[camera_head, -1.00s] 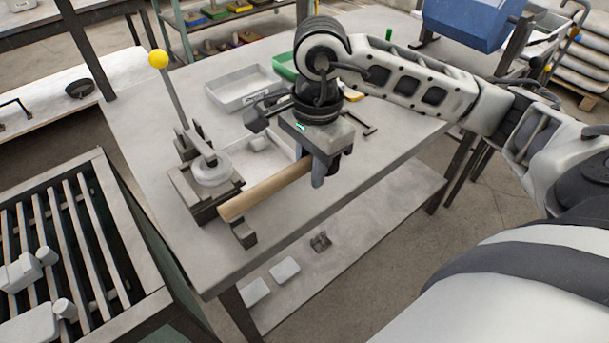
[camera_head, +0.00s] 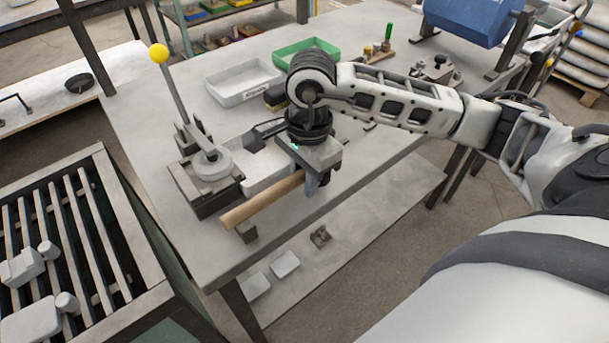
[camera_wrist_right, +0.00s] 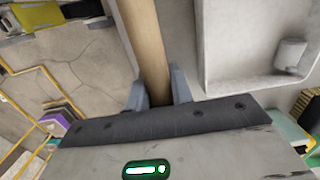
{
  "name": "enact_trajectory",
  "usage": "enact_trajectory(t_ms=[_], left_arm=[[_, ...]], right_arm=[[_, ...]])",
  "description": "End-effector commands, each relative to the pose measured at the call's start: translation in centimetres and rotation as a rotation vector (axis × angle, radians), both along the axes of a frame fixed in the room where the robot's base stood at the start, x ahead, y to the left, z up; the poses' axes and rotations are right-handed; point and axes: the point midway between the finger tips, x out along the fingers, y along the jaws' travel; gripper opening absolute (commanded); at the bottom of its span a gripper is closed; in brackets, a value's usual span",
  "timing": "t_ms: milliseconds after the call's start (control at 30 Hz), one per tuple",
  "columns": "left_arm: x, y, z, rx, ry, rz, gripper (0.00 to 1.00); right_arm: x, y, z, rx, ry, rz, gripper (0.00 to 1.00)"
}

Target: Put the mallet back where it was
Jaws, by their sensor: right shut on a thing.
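The mallet's pale wooden handle (camera_head: 258,202) lies between the fingers of my right gripper (camera_head: 312,185), near the table's front edge. The handle slants down to the left, with its free end beside and above a small dark block (camera_head: 247,233) at the edge; I cannot tell whether they touch. In the right wrist view the handle (camera_wrist_right: 146,40) runs up from between the two fingers (camera_wrist_right: 158,92). The mallet's head is not clearly visible. My left gripper is not in view.
A clamp fixture (camera_head: 207,168) with a yellow-knobbed lever stands left of the handle. A light box (camera_head: 265,165) sits just behind the handle. A grey tray (camera_head: 240,97) and a green tray (camera_head: 283,62) stand further back.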

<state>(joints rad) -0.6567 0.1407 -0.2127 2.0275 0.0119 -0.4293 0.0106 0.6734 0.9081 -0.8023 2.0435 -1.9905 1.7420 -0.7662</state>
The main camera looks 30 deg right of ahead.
Motion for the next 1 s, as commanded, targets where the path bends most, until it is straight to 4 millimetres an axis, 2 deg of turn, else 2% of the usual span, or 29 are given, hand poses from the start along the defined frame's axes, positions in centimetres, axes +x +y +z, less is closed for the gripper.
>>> enact_trajectory(t_ms=[300,333,400,633,767,900,1000], left_arm=[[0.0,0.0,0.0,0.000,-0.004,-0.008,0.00],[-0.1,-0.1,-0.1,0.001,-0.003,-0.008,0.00],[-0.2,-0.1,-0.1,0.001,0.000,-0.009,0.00],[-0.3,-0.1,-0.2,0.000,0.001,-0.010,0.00],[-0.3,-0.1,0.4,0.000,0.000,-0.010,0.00],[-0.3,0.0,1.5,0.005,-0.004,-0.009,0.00],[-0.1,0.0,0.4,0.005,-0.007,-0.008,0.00]], right_arm=[[0.1,0.0,-0.4,0.000,-0.004,0.000,0.00],[0.0,0.0,-0.6,0.000,0.000,0.000,0.28],[0.0,0.0,-0.6,0.000,-0.001,0.000,0.44],[0.0,0.0,-0.6,0.000,-0.001,0.000,0.44],[0.0,0.0,0.0,0.000,0.000,0.000,0.44],[0.1,0.0,1.5,0.001,-0.002,0.000,0.44],[0.2,-0.1,3.3,0.001,-0.010,0.000,0.44]])
